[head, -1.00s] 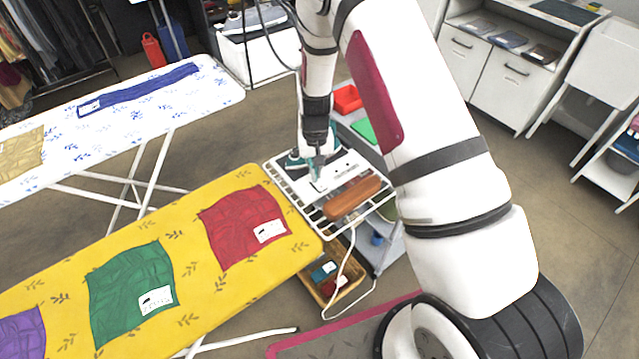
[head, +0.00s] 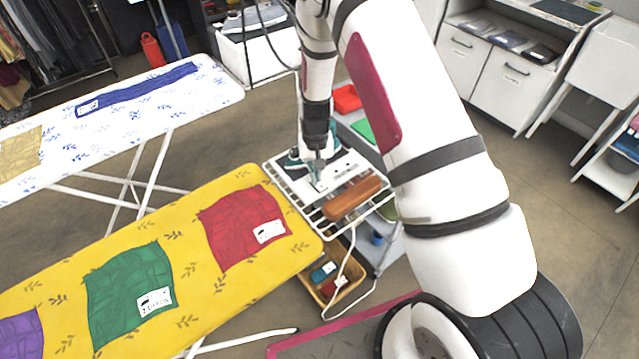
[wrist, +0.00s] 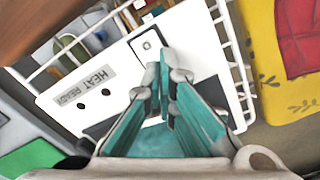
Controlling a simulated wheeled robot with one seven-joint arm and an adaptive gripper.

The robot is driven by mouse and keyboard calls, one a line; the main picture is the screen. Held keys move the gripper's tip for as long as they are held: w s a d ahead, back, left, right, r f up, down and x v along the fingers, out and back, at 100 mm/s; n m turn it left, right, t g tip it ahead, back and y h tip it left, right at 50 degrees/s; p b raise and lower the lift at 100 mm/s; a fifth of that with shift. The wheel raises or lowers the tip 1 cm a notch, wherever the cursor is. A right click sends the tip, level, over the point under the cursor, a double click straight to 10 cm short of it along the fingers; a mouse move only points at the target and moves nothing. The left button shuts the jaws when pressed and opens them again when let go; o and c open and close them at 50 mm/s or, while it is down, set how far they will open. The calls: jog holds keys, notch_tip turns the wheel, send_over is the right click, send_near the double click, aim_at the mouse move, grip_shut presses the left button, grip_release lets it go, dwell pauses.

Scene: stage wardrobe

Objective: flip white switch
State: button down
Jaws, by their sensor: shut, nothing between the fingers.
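The white switch (wrist: 147,43) is a small white rocker in a dark square frame on a white panel (wrist: 197,60) labelled "HEAT READY". The panel lies on a white wire rack (head: 310,208) at the end of the yellow ironing board. My gripper (wrist: 160,62) is shut and empty, its teal fingers pointing down at the panel. In the wrist view its tips show just below and right of the switch; I cannot tell if they touch it. In the head view my gripper (head: 316,180) is over the panel, and the switch is too small to make out.
A brown wooden block (head: 353,197) lies on the rack right of my gripper. The yellow ironing board (head: 190,280) with cloths is to the left. A red tray (head: 346,99) and a green item (head: 364,131) are behind. A basket (head: 335,283) stands below.

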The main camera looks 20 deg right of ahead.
jog(key=shift+f, duration=0.25)
jog(key=shift+r, duration=0.1)
jog(key=shift+r+p, duration=0.75)
jog(key=shift+r, duration=2.65)
